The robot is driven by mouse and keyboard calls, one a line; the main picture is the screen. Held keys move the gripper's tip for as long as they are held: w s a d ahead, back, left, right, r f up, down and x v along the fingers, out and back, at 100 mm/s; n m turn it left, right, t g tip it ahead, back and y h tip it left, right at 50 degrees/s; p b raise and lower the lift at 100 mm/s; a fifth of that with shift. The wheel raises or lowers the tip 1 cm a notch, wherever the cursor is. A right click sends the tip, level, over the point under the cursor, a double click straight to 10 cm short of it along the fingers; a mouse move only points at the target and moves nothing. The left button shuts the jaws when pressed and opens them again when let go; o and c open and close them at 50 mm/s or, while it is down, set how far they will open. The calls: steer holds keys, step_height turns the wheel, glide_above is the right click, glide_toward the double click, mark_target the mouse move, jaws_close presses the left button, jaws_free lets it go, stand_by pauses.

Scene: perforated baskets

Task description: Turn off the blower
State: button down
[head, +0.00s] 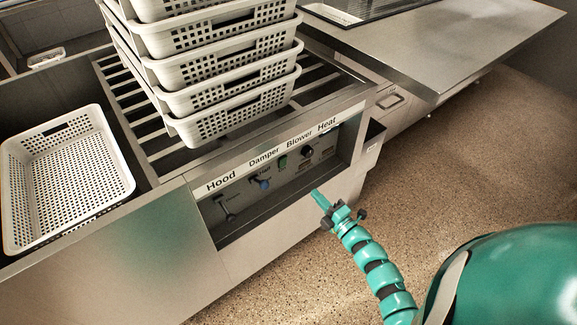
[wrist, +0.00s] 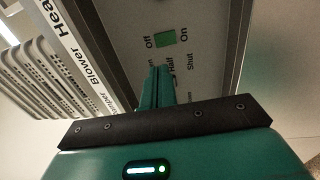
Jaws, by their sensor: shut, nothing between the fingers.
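The blower switch is a small green rocker (head: 283,161) under the "Blower" label on the recessed panel. In the wrist view the green switch (wrist: 165,39) sits between the words "Off" and "On", just beyond my fingertips. Which side is pressed I cannot tell. My gripper (head: 317,193) is shut and empty in front of the panel's lower right edge. In the wrist view its closed fingers (wrist: 161,74) point toward the panel, over the "Half" and "Shut" marks, and appear apart from the switch.
A metal frame surrounds the recess. Stacked white baskets (head: 230,105) stand above; another basket (head: 119,165) lies left. Floor at right is clear.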

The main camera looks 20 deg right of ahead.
mark_target(284, 159)
steer(key=x, duration=1.4)
steer(key=shift+r+p, duration=0.1)
steer(key=shift+p, duration=0.2)
steer(key=p, duration=0.1)
steer(key=r+p, duration=0.1)
steer(key=p, duration=0.1)
steer(key=shift+w+a+g, duration=0.2)
steer(key=shift+g, duration=0.2)
steer(key=shift+d+f+b, duration=0.1)
steer(key=shift+f+b, duration=0.2)
steer(key=shift+b, duration=0.05)
steer(key=shift+s, duration=0.15)
